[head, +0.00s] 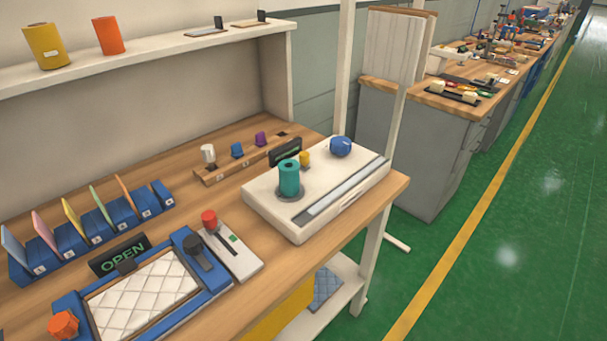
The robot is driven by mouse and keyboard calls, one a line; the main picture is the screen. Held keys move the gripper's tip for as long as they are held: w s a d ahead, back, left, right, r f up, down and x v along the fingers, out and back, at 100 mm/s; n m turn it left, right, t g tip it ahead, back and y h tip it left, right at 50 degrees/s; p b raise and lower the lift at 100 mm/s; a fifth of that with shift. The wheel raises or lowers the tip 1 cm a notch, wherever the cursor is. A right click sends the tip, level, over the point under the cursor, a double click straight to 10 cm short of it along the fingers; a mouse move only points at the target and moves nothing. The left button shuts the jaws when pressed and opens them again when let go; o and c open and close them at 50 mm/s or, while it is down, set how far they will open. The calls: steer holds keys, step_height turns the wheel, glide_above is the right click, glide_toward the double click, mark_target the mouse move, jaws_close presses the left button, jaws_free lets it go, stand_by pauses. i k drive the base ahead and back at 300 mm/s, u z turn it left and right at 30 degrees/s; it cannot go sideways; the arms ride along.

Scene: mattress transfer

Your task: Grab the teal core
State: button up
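The teal core (289,177) is a short upright cylinder with a hole in its top. It stands on a dark round base on the white machine (270,215) at the right end of the wooden workbench. A small yellow knob (304,159) and a dark display (285,152) are close behind it. A blue knob (341,146) is to its right on the same machine. The core's top and front are unobstructed in the head view. My gripper is not in view.
A shelf (170,52) above the bench holds a yellow cylinder (46,46) and an orange cylinder (109,36). Left of the machine are a red-button box (236,250), a blue frame with a quilted pad (143,294) and an "OPEN" sign (118,255). Green floor (480,230) lies open at right.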

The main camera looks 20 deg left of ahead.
mark_target(290, 169)
steer(key=u, duration=0.05)
steer(key=k, duration=0.9)
steer(key=u, duration=0.6)
steer(key=i, duration=1)
